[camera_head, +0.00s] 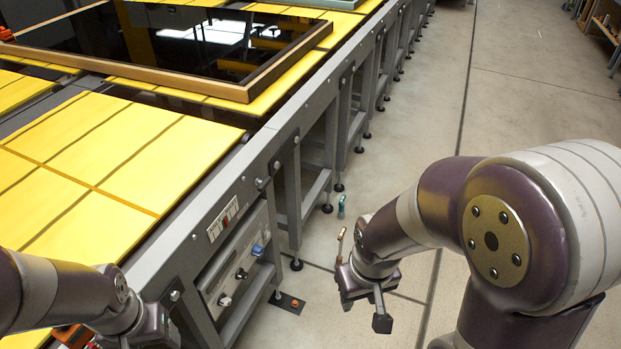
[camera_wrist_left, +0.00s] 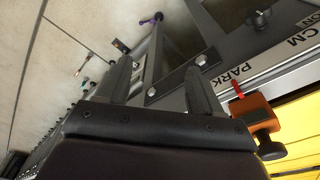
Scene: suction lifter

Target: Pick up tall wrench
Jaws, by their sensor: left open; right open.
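Two small tools are on the floor beyond my right gripper: a thin tan one with a reddish end (camera_head: 340,240) and a teal one (camera_head: 342,203). I cannot tell which is the tall wrench. The left wrist view shows the tan tool (camera_wrist_left: 82,66) and the teal tool (camera_wrist_left: 86,83), small and far off. My right gripper (camera_head: 362,304) is open and empty, pointing down; in the picture it is just below the tan tool. My left gripper (camera_wrist_left: 160,88) is open and empty beside the machine frame; its arm shows at the lower left in the head view.
A grey machine frame (camera_head: 285,135) with yellow panels (camera_head: 110,140) fills the left side. A control panel (camera_head: 235,265) with knobs is on its side. An orange clamp (camera_wrist_left: 252,112) is close to my left gripper. The floor (camera_head: 530,110) on the right is open.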

